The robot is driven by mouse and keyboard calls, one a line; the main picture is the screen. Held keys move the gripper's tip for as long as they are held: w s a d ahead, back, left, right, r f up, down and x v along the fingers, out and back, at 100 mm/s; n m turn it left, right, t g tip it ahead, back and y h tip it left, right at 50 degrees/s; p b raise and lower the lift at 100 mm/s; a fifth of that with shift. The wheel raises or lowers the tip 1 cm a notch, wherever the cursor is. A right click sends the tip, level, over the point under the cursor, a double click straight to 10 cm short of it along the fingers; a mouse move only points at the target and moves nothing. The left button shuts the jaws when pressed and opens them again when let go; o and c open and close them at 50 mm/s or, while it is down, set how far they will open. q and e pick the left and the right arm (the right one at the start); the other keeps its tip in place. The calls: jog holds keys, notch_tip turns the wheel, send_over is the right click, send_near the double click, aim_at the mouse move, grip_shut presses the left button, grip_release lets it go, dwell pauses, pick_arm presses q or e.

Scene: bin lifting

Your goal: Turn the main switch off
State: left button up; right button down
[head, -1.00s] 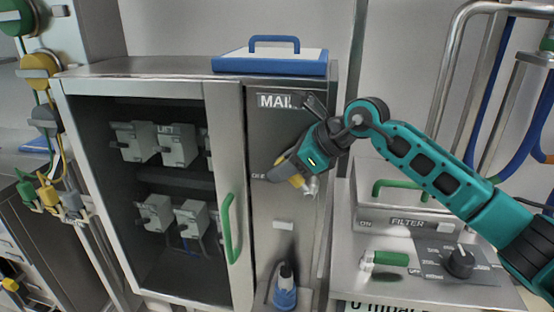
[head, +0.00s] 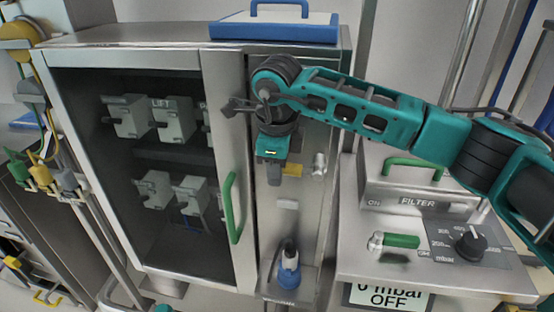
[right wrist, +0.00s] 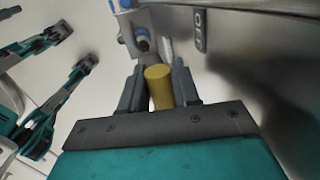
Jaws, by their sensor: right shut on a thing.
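The MAIN label is hidden behind my right arm.
The cabinet's dark glass door has a green handle (head: 231,207). A blue plug (head: 289,268) sits below the switch. A filter box (head: 405,188) and a black dial (head: 470,244) are at the right. A blue-rimmed lid (head: 274,27) lies on the cabinet.

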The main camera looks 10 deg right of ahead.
jog(key=shift+f+h, duration=0.3)
jog(key=shift+f, duration=0.05)
dwell(0.3)
jog(key=c, duration=0.9)
grip_release()
jog(key=shift+c, duration=0.2)
jog(key=shift+r, duration=0.15)
jog(key=v, duration=1.2)
jog(key=shift+r+b, duration=0.4)
jog(key=shift+a, duration=0.1)
